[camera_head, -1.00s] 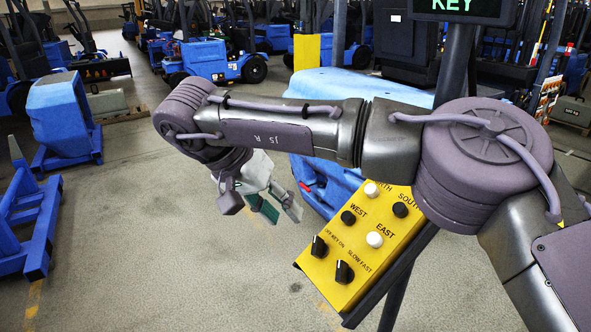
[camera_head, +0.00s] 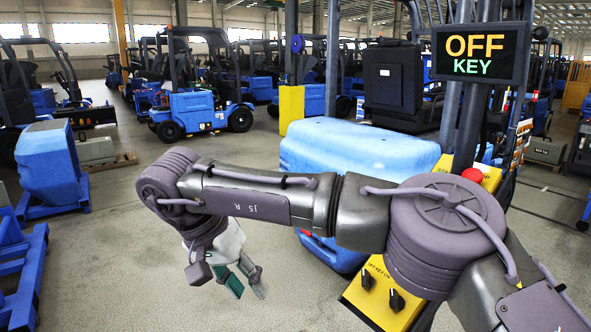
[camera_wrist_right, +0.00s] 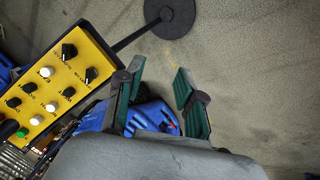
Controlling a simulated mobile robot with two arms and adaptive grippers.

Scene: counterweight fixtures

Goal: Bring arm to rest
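My right arm (camera_head: 265,203) stretches across the middle of the head view, in front of the yellow control box. Its gripper (camera_head: 242,279) hangs down at the left end of the arm, over bare floor. In the right wrist view the two green-padded fingers (camera_wrist_right: 160,100) stand apart with nothing between them. The yellow control box (camera_head: 354,303) is partly hidden behind my arm in the head view. Its knobs and buttons show in the right wrist view (camera_wrist_right: 52,82), left of the fingers and apart from them. The display (camera_head: 479,54) reads "OFF KEY". My left gripper is not in view.
A blue machine body (camera_head: 350,150) stands behind my arm. A red button (camera_head: 472,175) tops the yellow part by the post. A round dark stand base (camera_wrist_right: 170,16) lies on the floor. Blue frames (camera_head: 48,165) stand at left. Floor below the gripper is clear.

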